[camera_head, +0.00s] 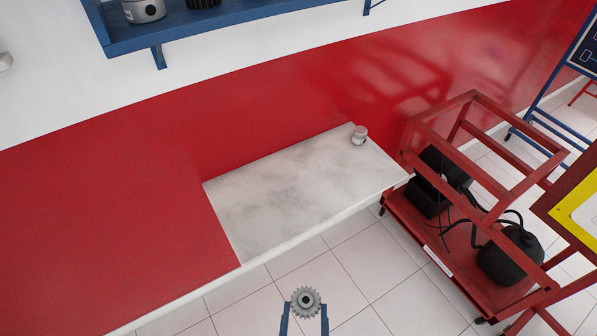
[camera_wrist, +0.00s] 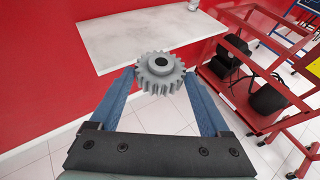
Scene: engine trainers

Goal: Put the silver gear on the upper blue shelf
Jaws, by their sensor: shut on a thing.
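The silver gear (camera_head: 306,302) is a toothed wheel with a dark centre hole. My gripper (camera_head: 305,309) is shut on it at the bottom of the head view. In the wrist view the gear (camera_wrist: 160,72) sits between the two blue fingertips of my gripper (camera_wrist: 160,80), held in the air in front of the white marble-like bench. The upper blue shelf (camera_head: 220,22) is on the wall at the top left of the head view, well away from the gear. Its top edge is cut off by the frame.
A silver part (camera_head: 144,10) and a dark part (camera_head: 203,2) stand on the shelf. A small jar-like item (camera_head: 360,135) stands on the bench (camera_head: 300,185). A red frame cart (camera_head: 440,245) with black parts is at the right. Tiled floor is clear in front of the bench.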

